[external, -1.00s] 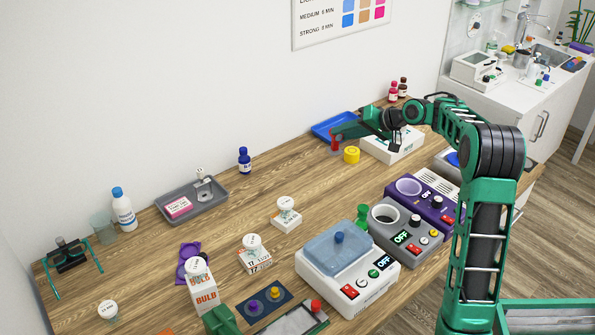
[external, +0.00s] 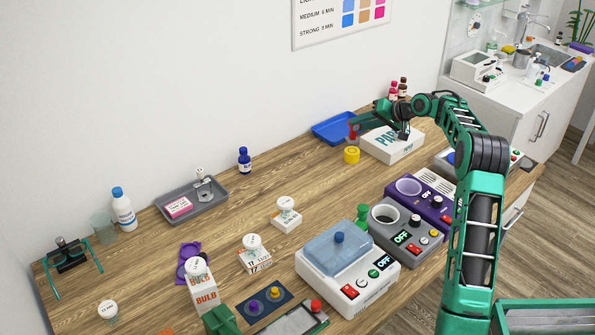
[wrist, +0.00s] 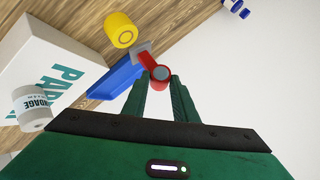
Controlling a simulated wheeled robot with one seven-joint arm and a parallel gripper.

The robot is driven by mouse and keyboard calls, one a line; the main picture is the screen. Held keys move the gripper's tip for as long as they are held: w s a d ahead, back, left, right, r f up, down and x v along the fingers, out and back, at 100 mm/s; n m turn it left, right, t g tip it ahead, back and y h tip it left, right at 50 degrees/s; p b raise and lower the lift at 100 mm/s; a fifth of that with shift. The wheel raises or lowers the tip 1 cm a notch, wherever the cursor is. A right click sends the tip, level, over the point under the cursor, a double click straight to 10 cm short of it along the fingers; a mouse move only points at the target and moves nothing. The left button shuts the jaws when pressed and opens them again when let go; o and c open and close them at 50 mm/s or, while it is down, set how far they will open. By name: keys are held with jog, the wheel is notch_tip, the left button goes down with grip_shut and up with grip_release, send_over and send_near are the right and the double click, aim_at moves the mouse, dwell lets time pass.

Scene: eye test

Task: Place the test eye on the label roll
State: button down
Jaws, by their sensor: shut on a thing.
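My gripper (external: 357,133) is shut on a small red and grey thing, which I take for the test eye (external: 352,131). In the wrist view the test eye (wrist: 160,76) sits between the fingertips, with a grey round end and a red arm with a grey tip. A yellow roll, which I take for the label roll (external: 351,155), lies on the wooden table just below the held thing in the external view. The label roll also shows in the wrist view (wrist: 121,29), apart from the test eye. Its top looks clear.
A white paper box (external: 393,147) stands right of the roll, under my arm. A blue tray (external: 333,127) lies behind the roll. Small bottles (external: 393,91) stand at the back. The table left of the roll is clear.

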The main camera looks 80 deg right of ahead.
jog(key=shift+s+d+f, duration=0.1)
jog(key=shift+f, duration=0.95)
jog(key=shift+s+d+f, duration=0.1)
jog(key=shift+f, duration=0.95)
jog(key=c, duration=1.4)
grip_release()
jog(key=shift+f, duration=0.1)
jog(key=shift+c, duration=0.2)
jog(key=v, duration=1.2)
jog(key=shift+w+a, duration=0.1)
jog(key=shift+w, duration=0.05)
